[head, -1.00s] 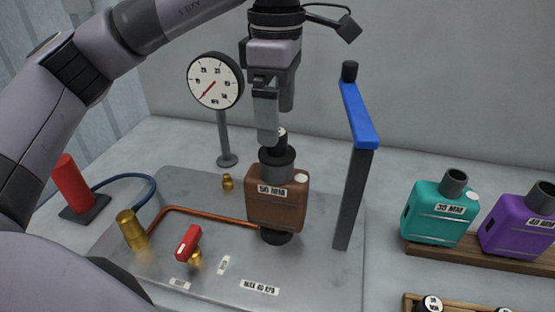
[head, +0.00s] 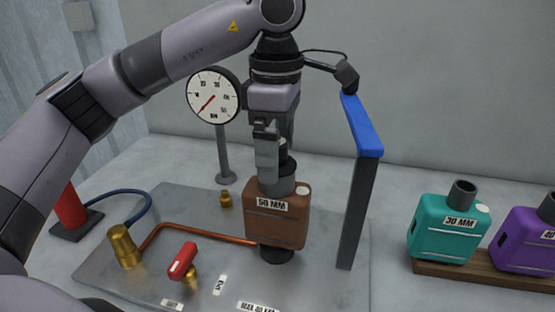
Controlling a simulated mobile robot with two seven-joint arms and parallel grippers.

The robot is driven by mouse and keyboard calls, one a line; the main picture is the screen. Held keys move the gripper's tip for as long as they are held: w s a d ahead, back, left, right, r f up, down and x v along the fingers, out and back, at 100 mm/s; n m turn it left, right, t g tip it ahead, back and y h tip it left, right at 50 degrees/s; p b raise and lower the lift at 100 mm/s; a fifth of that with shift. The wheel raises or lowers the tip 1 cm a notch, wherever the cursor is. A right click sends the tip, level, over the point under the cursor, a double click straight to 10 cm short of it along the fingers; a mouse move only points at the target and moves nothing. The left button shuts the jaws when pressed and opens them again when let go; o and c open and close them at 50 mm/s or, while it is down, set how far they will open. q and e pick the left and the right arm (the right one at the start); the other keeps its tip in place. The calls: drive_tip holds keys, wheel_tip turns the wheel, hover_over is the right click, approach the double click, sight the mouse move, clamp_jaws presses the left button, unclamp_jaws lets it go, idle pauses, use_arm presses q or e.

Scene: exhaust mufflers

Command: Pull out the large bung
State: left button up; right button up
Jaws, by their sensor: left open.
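A brown muffler (head: 277,226) labelled 50 MM stands upright on the metal plate, with a dark collar (head: 276,187) at its top. A dark bung (head: 286,162) sits in the collar, mostly hidden behind my gripper's fingers. My left gripper (head: 275,158) points straight down at the bung with its fingers open. The fingers overlap the bung in the picture; I cannot tell whether they touch it. My right gripper is not in view.
A round gauge (head: 213,96) on a post stands behind left. A post with a blue bar (head: 362,128) rises close to the right. A red-handled valve (head: 182,261) is in front. Teal (head: 443,232) and purple (head: 525,240) mufflers stand on a wooden rack at right.

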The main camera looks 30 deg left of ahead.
use_arm(q)
drive_tip(key=shift+c, duration=0.3)
idle(0.4)
drive_tip(key=c, duration=1.4)
drive_tip(key=shift+o, duration=0.2)
drive_tip(key=shift+r+p, duration=2.45)
drive_tip(key=shift+r, duration=0.6)
